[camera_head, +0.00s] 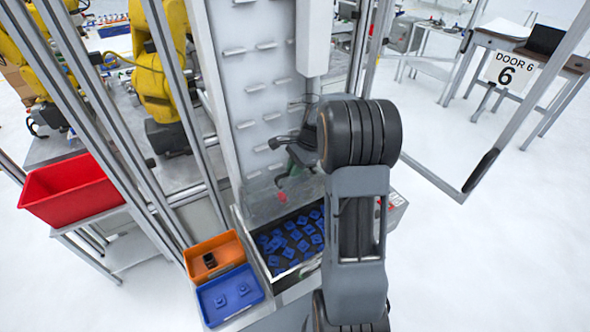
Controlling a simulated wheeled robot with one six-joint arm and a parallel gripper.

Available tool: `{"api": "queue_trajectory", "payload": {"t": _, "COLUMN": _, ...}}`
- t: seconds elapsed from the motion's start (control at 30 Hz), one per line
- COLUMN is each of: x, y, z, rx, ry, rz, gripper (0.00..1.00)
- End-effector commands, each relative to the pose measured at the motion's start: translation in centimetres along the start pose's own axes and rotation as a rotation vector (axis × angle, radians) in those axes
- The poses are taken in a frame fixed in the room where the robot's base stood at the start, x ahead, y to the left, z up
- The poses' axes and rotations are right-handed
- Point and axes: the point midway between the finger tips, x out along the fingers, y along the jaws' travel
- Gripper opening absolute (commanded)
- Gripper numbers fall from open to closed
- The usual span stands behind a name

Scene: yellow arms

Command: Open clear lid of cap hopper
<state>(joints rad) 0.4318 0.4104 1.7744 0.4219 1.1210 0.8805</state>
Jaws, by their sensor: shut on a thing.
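The cap hopper (312,278) stands at the foot of the white panel, with many blue caps (292,240) inside it. Its clear lid (262,207) shows as a see-through sheet at the hopper's back, tilted up, with the caps in front of it uncovered. A small red spot (283,197) shows at the lid. My gripper (281,181) reaches in from the right at the lid's upper edge and is shut on the lid. The exact contact is small and partly blended with the dark fingers. My arm hides the hopper's right side.
An orange bin (229,244) with a black part and a blue bin (249,281) with blue parts stand left of the hopper. A red crate (75,203) is further left. Metal frame posts and a white column (312,40) stand close by. An open door frame and free floor lie right.

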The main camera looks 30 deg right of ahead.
Motion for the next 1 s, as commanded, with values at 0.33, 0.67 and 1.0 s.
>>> {"api": "queue_trajectory", "payload": {"t": 0.33, "x": 0.53, "y": 0.31, "z": -0.08, "rx": -0.003, "ry": -0.003, "rz": 0.015, "gripper": 0.16}}
{"api": "queue_trajectory", "payload": {"t": 0.67, "x": 0.23, "y": 0.12, "z": 0.03, "rx": -0.002, "ry": -0.001, "rz": 0.007, "gripper": 0.4}}
{"api": "queue_trajectory", "payload": {"t": 1.0, "x": -0.26, "y": 0.0, "z": 0.03, "rx": -0.002, "ry": 0.0, "rz": 0.003, "gripper": 0.4}}
